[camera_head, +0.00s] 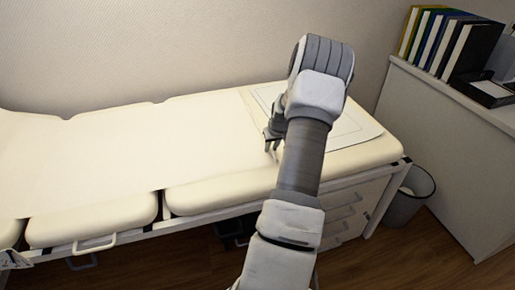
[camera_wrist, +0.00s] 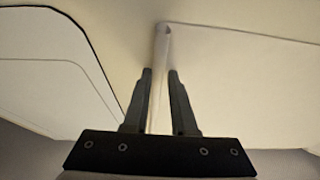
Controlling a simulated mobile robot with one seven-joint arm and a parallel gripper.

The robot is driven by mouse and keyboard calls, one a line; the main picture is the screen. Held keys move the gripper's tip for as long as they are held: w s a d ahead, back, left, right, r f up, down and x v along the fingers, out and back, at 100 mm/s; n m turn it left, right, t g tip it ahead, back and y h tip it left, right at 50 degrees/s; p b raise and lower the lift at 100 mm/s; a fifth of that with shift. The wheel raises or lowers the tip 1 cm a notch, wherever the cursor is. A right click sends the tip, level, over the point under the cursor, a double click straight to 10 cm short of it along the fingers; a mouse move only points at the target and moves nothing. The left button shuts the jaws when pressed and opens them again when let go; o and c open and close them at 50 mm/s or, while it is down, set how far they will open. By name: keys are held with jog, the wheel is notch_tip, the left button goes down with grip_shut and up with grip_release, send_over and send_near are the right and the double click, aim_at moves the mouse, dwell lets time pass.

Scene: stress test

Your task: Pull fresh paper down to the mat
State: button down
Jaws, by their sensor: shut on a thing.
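White paper (camera_head: 120,142) lies along the cream padded couch from the left to near its right end. The mat (camera_head: 372,132), pale with a thin dark outline, lies on the right end, partly hidden by my arm. My gripper (camera_head: 271,140) is low over the couch between them. In the wrist view my gripper (camera_wrist: 160,75) is shut on the end edge of the paper (camera_wrist: 235,85), which shows as a narrow upright fold between the fingers. The mat (camera_wrist: 45,65) is to the left there, with a strip of bare couch between it and the paper.
A cabinet (camera_head: 445,125) with upright binders (camera_head: 445,40) and a dark tray (camera_head: 488,90) stands at the right. A grey waste bin (camera_head: 408,195) is on the floor beside the couch. The wall runs close behind the couch.

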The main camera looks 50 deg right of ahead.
jog(key=shift+s+d, duration=0.25)
jog(key=shift+d, duration=0.2)
jog(key=c, duration=0.7)
grip_release()
jog(key=p+v, duration=0.3)
jog(key=v, duration=1.4)
jog(key=shift+s+a+r, duration=0.1)
jog(key=shift+s+r, duration=0.05)
jog(key=shift+s, duration=0.05)
